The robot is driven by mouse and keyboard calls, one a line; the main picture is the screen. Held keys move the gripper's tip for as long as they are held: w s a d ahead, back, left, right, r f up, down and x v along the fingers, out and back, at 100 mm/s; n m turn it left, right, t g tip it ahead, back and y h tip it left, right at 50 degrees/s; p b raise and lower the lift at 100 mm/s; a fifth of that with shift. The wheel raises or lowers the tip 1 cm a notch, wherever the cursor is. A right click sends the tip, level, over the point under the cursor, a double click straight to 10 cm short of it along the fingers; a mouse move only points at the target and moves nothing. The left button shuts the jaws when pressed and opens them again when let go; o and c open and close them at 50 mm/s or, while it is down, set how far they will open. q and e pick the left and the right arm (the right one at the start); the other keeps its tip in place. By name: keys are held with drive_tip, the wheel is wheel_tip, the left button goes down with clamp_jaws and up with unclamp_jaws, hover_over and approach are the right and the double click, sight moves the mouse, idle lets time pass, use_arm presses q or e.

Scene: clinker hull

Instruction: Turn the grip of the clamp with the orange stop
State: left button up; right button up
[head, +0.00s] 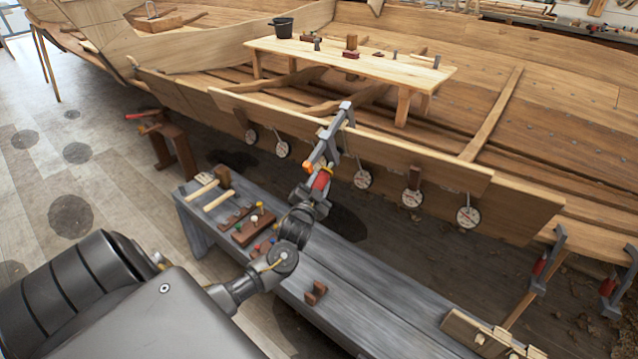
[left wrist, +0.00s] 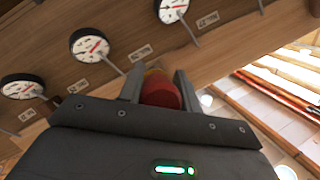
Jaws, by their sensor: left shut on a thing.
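The clamp (head: 335,130) sits over the upper edge of the hull plank, its grey bar slanting down toward me. Its orange stop (head: 308,167) shows low on the bar. Its red grip (head: 321,181) is at the lower end, partly hidden by the fingers. My left gripper (head: 318,188) is shut on this red grip. In the left wrist view the round end of the red grip (left wrist: 160,91) lies between the two grey fingers of my left gripper (left wrist: 160,97). My right gripper is not in view.
Several dials (head: 362,179) hang along the plank (head: 330,137) beside the clamp. Other red-gripped clamps (head: 541,266) are at the right. A grey bench (head: 350,272) with mallets and small tools stands below my arm. A wooden table (head: 380,68) stands inside the hull.

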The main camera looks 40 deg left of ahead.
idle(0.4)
use_arm(q)
drive_tip(key=o, duration=1)
drive_tip(key=shift+s+d+f, duration=0.1)
drive_tip(key=shift+s, duration=0.15)
drive_tip(key=b+v, duration=0.1)
drive_tip(key=v, duration=0.9)
drive_tip(key=shift+s+d, duration=0.1)
